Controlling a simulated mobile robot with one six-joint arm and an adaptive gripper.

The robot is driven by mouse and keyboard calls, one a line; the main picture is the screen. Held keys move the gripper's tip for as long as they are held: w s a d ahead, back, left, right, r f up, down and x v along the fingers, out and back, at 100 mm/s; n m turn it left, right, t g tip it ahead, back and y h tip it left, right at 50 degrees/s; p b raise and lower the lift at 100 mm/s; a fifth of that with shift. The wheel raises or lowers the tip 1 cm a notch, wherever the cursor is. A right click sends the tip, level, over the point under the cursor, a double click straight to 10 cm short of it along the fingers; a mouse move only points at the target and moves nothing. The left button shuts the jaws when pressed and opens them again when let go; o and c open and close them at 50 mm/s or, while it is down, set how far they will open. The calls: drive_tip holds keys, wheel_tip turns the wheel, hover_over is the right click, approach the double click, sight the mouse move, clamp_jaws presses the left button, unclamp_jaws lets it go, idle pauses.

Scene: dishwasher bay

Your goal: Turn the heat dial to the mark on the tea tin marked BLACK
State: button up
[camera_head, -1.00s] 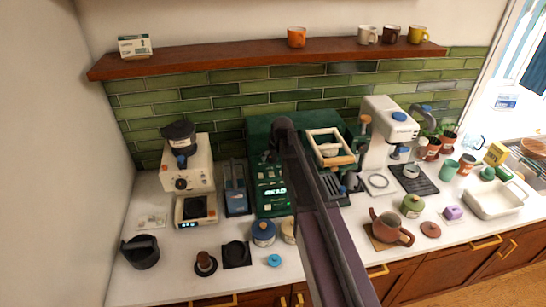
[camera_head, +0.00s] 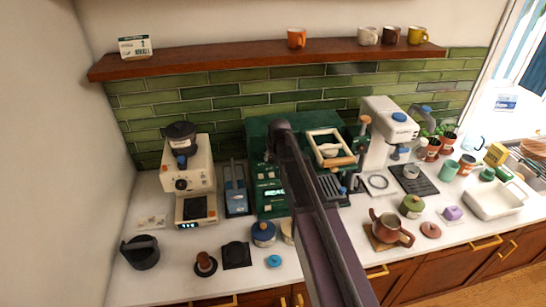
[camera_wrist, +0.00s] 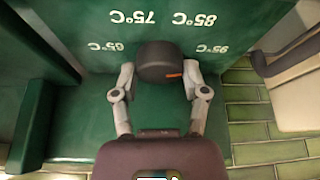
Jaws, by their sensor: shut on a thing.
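The heat dial (camera_wrist: 160,62) is a dark round knob on a green panel, seen in the wrist view. Its orange pointer line points to the right of the picture. Upside-down labels 65°C, 75°C, 85°C and 95°C (camera_wrist: 212,48) curve around it. My gripper (camera_wrist: 158,78) is shut on the dial, one finger at each side. In the head view my arm hides the dial and gripper. A blue tin (camera_head: 263,233), a partly covered cream tin (camera_head: 287,233) and a green tin (camera_head: 411,207) stand on the counter. No BLACK marking is readable on them.
The green machine (camera_head: 256,135) stands against the tiled wall, with a grinder (camera_head: 190,165) left of it and a white machine (camera_head: 385,135) right of it. A brown teapot (camera_head: 389,230) and white basin (camera_head: 494,200) occupy the right counter.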

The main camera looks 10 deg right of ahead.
drive_tip(key=o, duration=1.2)
drive_tip(key=shift+f, duration=0.1)
drive_tip(key=shift+c, duration=0.2)
drive_tip(key=shift+n, duration=0.5)
drive_tip(key=shift+n+y, duration=0.3)
drive_tip(key=p+v, duration=1.2)
drive_tip(key=v, duration=0.1)
drive_tip(key=shift+r+p, duration=0.35)
drive_tip(key=shift+r, duration=0.1)
